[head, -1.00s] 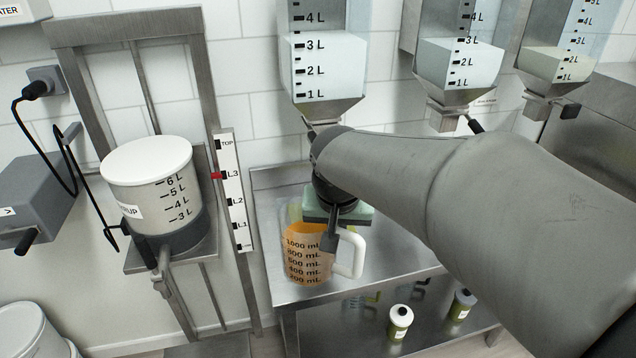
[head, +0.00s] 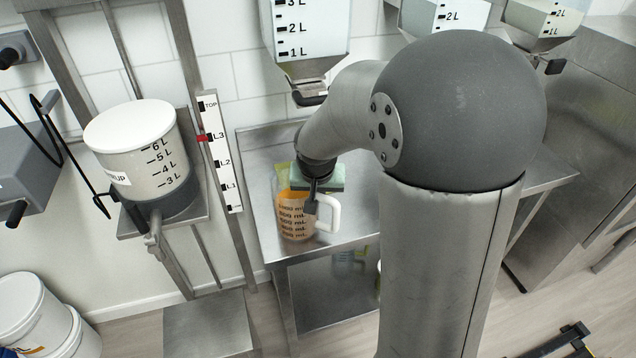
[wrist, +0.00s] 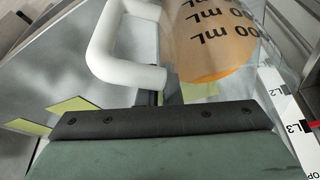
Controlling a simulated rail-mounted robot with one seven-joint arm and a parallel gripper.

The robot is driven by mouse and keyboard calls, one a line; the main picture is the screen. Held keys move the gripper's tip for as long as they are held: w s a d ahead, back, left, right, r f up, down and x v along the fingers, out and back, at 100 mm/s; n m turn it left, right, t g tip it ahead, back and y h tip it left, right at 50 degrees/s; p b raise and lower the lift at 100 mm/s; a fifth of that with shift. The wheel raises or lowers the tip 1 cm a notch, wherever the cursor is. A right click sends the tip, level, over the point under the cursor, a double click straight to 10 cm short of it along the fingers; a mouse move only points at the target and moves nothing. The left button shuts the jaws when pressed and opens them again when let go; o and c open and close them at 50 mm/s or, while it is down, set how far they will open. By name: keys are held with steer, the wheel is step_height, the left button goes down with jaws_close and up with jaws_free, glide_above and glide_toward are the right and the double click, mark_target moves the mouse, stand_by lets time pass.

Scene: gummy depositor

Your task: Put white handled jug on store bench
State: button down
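The white-handled jug (head: 293,222) is clear, with black millilitre marks and orange contents. It is upright over the left part of the steel bench (head: 345,248); I cannot tell whether its base touches the bench. My gripper (head: 311,203) is at the top of the jug's handle, and appears shut on it. In the wrist view the white handle (wrist: 103,45) and the orange-filled body (wrist: 215,50) lie just past my gripper (wrist: 152,98). My gripper's dark and green housing hides much of the fingers. Which bench is the store bench is not shown.
A measuring hopper (head: 308,40) hangs above and behind the jug. A white-lidded syrup pot (head: 140,150) stands on a lift left of the bench, beside a level scale (head: 221,160). White buckets (head: 35,310) stand at lower left. Open floor shows at lower right.

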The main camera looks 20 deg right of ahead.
stand_by(0.3)
steer(key=shift+f, duration=0.15)
steer(key=c, duration=1.6)
jaws_free()
steer(key=b+v, duration=0.2)
steer(key=v, duration=1)
steer(key=s+f+n+g, duration=0.1)
steer(key=s+f, duration=0.2)
steer(key=s, duration=0.3)
steer(key=s+a+f+n+g+y, duration=0.1)
steer(key=s+f, duration=0.2)
steer(key=s, duration=0.4)
steer(key=s+f+n+g, duration=0.1)
steer(key=s+f+n, duration=0.1)
steer(key=s, duration=0.4)
steer(key=shift+s+a+f, duration=0.2)
steer(key=shift+s+f, duration=0.15)
steer(key=shift+f, duration=0.15)
